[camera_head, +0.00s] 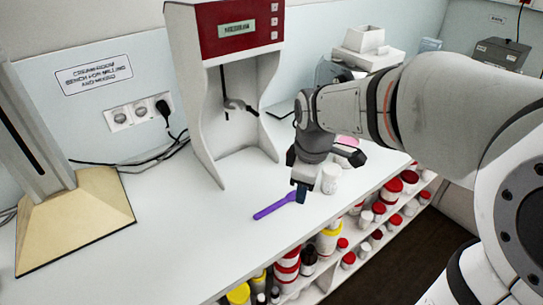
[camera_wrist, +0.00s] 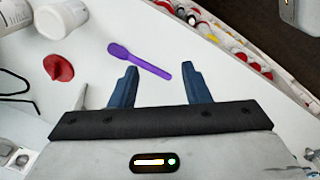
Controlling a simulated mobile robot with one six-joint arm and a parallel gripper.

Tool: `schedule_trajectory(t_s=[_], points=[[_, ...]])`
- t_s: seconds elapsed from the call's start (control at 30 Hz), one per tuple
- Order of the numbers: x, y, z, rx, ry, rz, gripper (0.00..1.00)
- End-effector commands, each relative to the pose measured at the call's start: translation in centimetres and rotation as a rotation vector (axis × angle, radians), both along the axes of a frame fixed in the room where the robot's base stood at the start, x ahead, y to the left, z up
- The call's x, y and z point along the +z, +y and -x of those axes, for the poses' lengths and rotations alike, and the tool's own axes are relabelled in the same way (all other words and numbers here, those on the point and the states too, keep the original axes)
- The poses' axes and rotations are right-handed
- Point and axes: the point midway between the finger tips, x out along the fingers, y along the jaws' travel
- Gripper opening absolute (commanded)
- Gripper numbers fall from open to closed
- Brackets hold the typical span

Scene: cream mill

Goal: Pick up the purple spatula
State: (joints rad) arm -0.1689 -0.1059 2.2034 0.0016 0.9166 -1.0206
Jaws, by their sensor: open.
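The purple spatula (camera_head: 273,206) lies flat on the white bench, near its front edge, in the head view. It also shows whole in the wrist view (camera_wrist: 140,62), lying slantwise just beyond the fingertips, with its wider end at the upper left. My gripper (camera_head: 301,191) is above the bench at the right end of the spatula and hides a little of it in the head view. In the wrist view my gripper (camera_wrist: 160,70) has its two blue fingers apart, with nothing between them.
A white jar (camera_head: 331,180) stands right beside my gripper. A red-and-white machine (camera_head: 237,31) stands behind. A red object (camera_wrist: 58,68) lies left of the spatula in the wrist view. Shelves with several jars (camera_head: 329,241) lie below the bench edge. The bench left of the spatula is clear.

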Motion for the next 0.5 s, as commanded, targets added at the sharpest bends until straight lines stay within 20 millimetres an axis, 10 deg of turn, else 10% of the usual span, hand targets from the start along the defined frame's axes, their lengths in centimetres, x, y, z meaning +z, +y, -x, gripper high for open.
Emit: schedule_trajectory(t_s=[0.2,0.5], points=[[-5.4,5.1,-5.3,0.611,0.072,0.061,0.43],[-8.9,8.2,-7.7,0.971,0.106,0.080,0.43]])
